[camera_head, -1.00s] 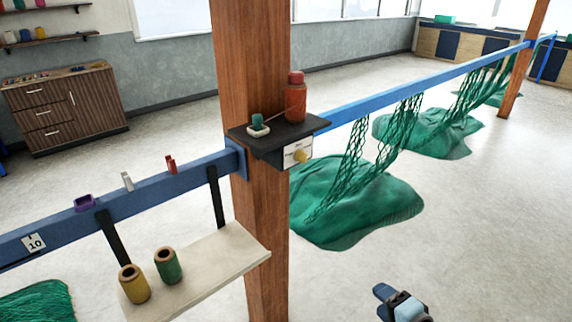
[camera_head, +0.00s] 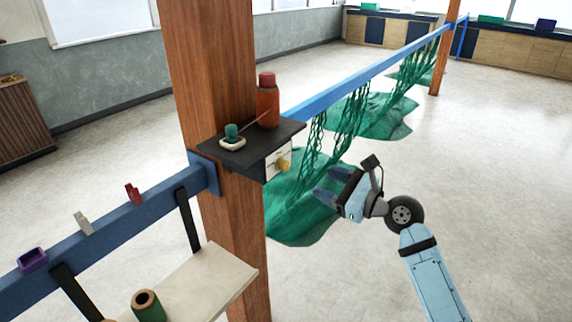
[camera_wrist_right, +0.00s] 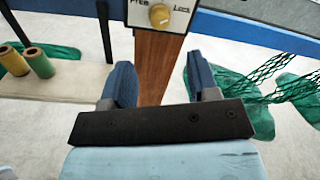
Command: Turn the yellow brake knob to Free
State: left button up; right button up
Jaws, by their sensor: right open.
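The yellow brake knob (camera_head: 284,163) is on a white plate (camera_head: 276,166) under the front of a small black shelf on the wooden post. In the right wrist view the yellow knob (camera_wrist_right: 159,16) sits at the top, with the plate's lettering reading "Free" at left, partly cut off, and "Lock" at right. My right gripper (camera_head: 328,186) is open and empty, to the right of the knob and apart from it. In the right wrist view its two blue fingers (camera_wrist_right: 161,82) are spread, with the knob beyond them. My left gripper is out of view.
The black shelf (camera_head: 218,155) holds a red-orange bottle (camera_head: 267,103) and a small green item on a white dish (camera_head: 232,142). The wooden post (camera_head: 215,70) stands beside the knob. Green nets (camera_head: 290,222) hang behind my right gripper. A pale lower shelf (camera_head: 205,279) carries spools.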

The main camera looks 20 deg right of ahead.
aim_at(288, 167)
jog(key=p+x, duration=0.1)
jog(key=x, duration=1)
jog(key=shift+w+a+p, duration=0.15)
jog(key=shift+p, duration=0.25)
jog(key=c, duration=0.9)
